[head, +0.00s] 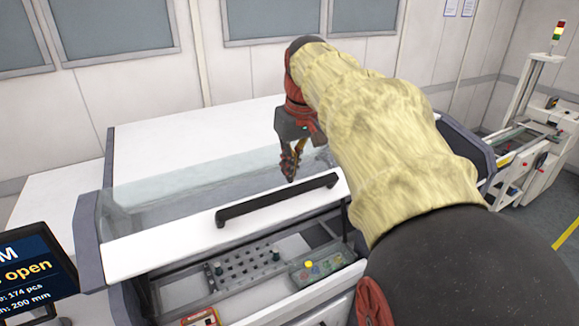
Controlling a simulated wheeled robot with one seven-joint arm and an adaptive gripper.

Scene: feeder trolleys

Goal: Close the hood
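The hood (150,243) is a white front panel with a clear pane behind it, on a white machine with grey sides. It stands raised, and the machine's inside shows below its front edge. A black bar handle (277,200) runs along the front panel. My gripper (290,177) hangs just behind the handle's right half in the picture, over the clear pane, pointing down. Its fingers look close together, but they are small and dark, and I cannot tell whether they touch the handle or pane. My arm in its yellowish sleeve covers the hood's right part.
Inside the machine are a perforated plate (243,270) and a small panel with coloured buttons (322,267). A display (33,270) at the lower left reads "open". Another machine with a signal light (557,33) stands at the right. A wall with windows is behind.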

